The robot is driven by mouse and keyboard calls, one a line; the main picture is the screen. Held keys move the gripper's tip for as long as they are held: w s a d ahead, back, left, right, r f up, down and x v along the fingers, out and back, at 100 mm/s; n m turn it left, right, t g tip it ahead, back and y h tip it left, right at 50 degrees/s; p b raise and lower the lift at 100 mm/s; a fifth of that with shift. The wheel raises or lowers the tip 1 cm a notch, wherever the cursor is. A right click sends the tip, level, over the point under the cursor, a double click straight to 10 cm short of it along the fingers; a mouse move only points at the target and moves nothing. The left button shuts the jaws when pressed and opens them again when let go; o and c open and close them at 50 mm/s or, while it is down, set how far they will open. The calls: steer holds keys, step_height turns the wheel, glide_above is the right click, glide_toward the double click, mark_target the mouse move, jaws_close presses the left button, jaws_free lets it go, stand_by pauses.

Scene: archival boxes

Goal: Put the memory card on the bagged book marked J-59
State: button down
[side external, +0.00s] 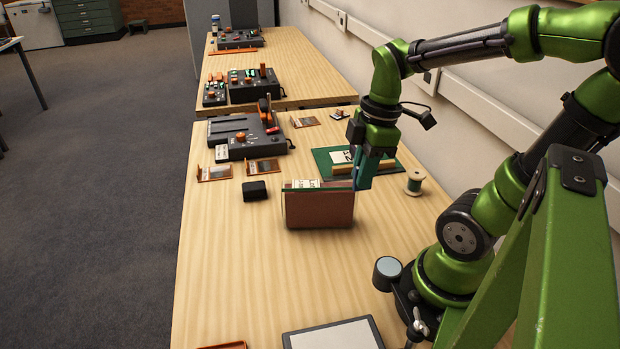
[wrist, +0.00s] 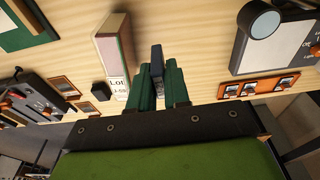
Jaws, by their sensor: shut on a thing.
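A brownish upright book (side external: 320,210) stands on the table in the side external view. In the wrist view the book (wrist: 115,45) has a white label end reading "Lot" and "J-59". My gripper (side external: 360,186) is just right of the book in the side external view, fingers pointing down. In the wrist view my gripper (wrist: 157,75) is shut on a small dark grey piece (wrist: 156,58), which looks like the memory card. It sticks out between the green fingertips, apart from the book. In the side external view the fingers mostly hide the held piece.
A small black block (side external: 255,190) lies left of the book. A green mat (side external: 325,158) with items lies behind, and a thread spool (side external: 414,183) stands right. A grey device (side external: 240,135) and framed slides (side external: 263,167) are further back.

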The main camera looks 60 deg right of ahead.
steer(key=w, duration=0.3)
steer(key=w+d, duration=0.1)
steer(key=w, duration=0.2)
steer(key=w+d+f, duration=0.1)
steer(key=w, duration=0.3)
steer(key=shift+w+d, duration=0.1)
steer(key=shift+d, duration=0.1)
steer(key=shift+w+f, duration=0.15)
steer(key=shift+f, duration=0.75)
steer(key=shift+w+f, duration=0.1)
steer(key=shift+f, duration=0.8)
steer(key=shift+f, duration=0.1)
steer(key=c, duration=1.1)
jaws_free()
